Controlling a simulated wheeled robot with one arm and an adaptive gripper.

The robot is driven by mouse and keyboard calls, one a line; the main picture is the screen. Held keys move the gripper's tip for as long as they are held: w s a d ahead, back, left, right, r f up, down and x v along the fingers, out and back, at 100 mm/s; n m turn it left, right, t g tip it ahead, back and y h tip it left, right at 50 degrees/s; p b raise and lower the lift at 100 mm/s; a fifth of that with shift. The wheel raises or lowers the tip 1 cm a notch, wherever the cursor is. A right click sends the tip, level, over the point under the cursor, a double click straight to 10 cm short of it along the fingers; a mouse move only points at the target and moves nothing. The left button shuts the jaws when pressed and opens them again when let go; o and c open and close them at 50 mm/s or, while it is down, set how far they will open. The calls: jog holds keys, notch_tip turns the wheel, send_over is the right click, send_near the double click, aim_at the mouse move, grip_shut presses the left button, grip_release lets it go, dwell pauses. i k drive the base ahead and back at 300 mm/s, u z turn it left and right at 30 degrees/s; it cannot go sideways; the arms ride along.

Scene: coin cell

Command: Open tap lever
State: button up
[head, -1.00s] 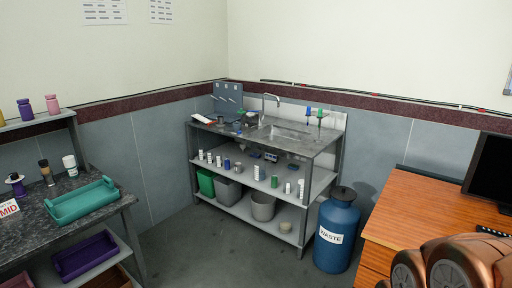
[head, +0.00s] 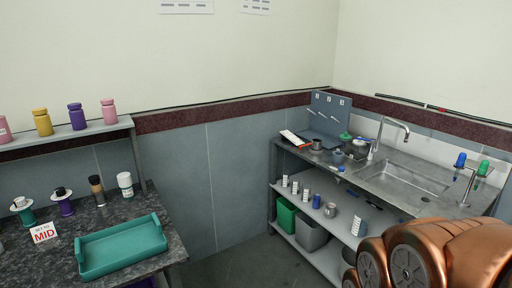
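A metal gooseneck tap (head: 381,125) stands at the back left of the sink (head: 405,178), on the grey bench at the right. Its spout curves over the basin. The tap lever is too small to make out clearly. A blue-topped fitting (head: 460,159) and a green-topped fitting (head: 483,168) stand on a metal stem at the sink's right side. My copper arm fills the lower right corner and covers part of the bench front. My gripper is out of view.
Cups and a green-lidded pot (head: 345,138) crowd the bench left of the tap. Several bottles line the shelf below. A dark worktop with a teal tray (head: 122,250) stands at left. Some bare floor (head: 232,262) shows between the two benches.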

aim_at(372, 141)
jog(key=z, duration=0.05)
jog(key=i, duration=1.95)
jog(key=z, duration=0.5)
jog(key=i, duration=0.9)
jog(key=z, duration=0.15)
